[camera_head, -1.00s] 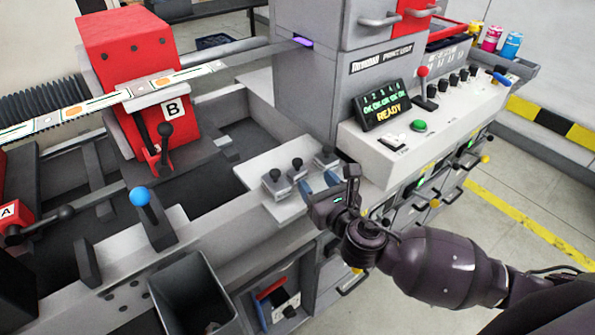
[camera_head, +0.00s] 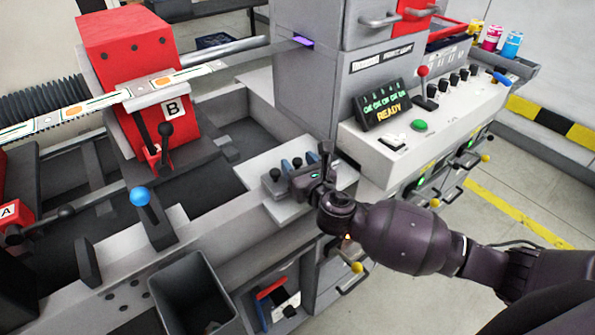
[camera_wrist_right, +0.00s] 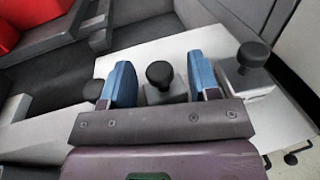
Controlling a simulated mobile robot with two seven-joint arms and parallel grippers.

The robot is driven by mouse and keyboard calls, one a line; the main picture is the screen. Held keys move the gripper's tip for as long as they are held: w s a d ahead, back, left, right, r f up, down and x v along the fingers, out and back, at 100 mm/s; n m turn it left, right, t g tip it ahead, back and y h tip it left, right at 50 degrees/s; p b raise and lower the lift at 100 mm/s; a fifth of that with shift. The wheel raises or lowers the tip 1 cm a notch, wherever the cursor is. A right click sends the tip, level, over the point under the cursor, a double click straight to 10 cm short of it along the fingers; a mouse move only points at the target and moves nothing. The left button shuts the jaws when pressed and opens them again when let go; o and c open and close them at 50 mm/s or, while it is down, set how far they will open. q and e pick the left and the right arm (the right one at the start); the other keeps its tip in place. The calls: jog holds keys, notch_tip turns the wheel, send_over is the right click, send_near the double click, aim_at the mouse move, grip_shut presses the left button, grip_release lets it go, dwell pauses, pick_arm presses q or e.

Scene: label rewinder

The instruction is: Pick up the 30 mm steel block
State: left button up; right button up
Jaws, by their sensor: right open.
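Three steel blocks with black knobs stand in a row on a pale plate (camera_head: 258,166). The left block (camera_head: 274,181) is clear of my right gripper (camera_head: 298,163). The middle block (camera_wrist_right: 163,92) is between the open blue fingers of that gripper (camera_wrist_right: 160,82) in the right wrist view, with its knob showing. The right block (camera_wrist_right: 246,78) stands just outside the right finger; in the head view it is mostly hidden behind the gripper. I cannot read which block is the 30 mm one. My left gripper is out of view.
The grey machine housing (camera_head: 305,95) rises behind the plate. The control panel (camera_head: 410,140) is close on the right. A lever with a blue knob (camera_head: 140,196) and an open grey bin (camera_head: 192,295) are to the left.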

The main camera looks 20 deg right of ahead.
grip_shut()
